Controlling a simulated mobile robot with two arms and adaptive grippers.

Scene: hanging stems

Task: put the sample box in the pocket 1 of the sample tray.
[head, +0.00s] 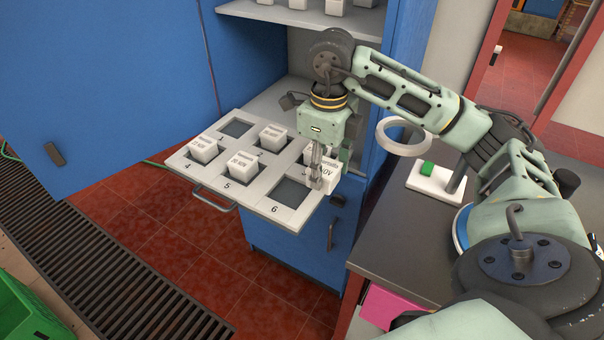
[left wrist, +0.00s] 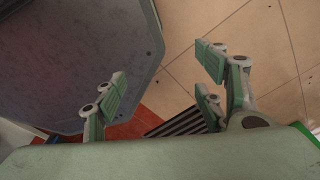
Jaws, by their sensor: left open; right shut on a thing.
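The sample tray (head: 264,207) is a white numbered tray pulled out of a blue cabinet. Its back-left pocket (head: 237,128), which I take as pocket 1, is empty; its number is too small to read surely. My right gripper (head: 315,182) points down at the tray's right end, shut on a white sample box (head: 328,177) with dark lettering. The fingers hide part of the box, and I cannot tell whether it touches the tray. My left gripper (left wrist: 162,84) is open and empty in the left wrist view, away from the tray.
Other white boxes sit in pocket 4 (head: 204,149), pocket 5 (head: 242,164) and the back-middle pocket (head: 273,137). Pocket 6 (head: 290,194) is empty. A shelf (head: 300,15) with boxes is above.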

